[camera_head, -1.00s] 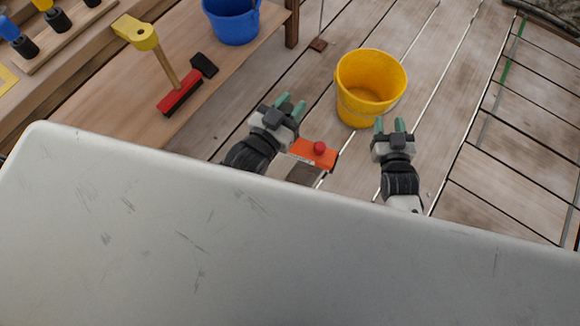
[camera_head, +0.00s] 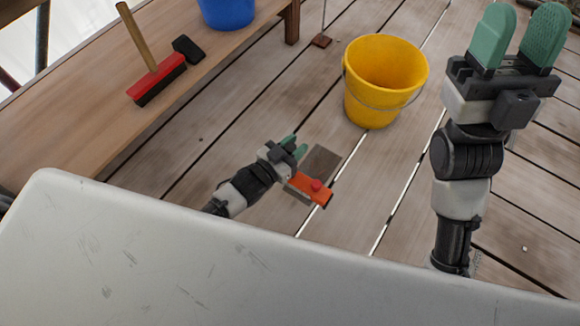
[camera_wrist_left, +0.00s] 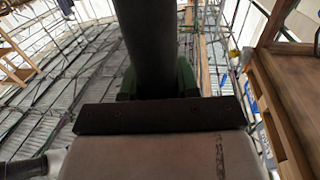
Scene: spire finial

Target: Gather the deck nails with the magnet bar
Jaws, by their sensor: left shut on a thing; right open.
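Whether the bar touches the boards is unclear. My right gripper (camera_head: 522,35) is open and empty, raised close to the head camera at the right. I cannot make out any deck nails for certain.
A yellow bucket (camera_head: 370,105) stands on the deck beyond the bar. A blue bucket (camera_head: 228,10) and a red brush (camera_head: 157,80) are on the wooden bench (camera_head: 95,125) at left. A brown-grey flat patch (camera_head: 321,161) lies beside the bar. Deck boards around are mostly clear.

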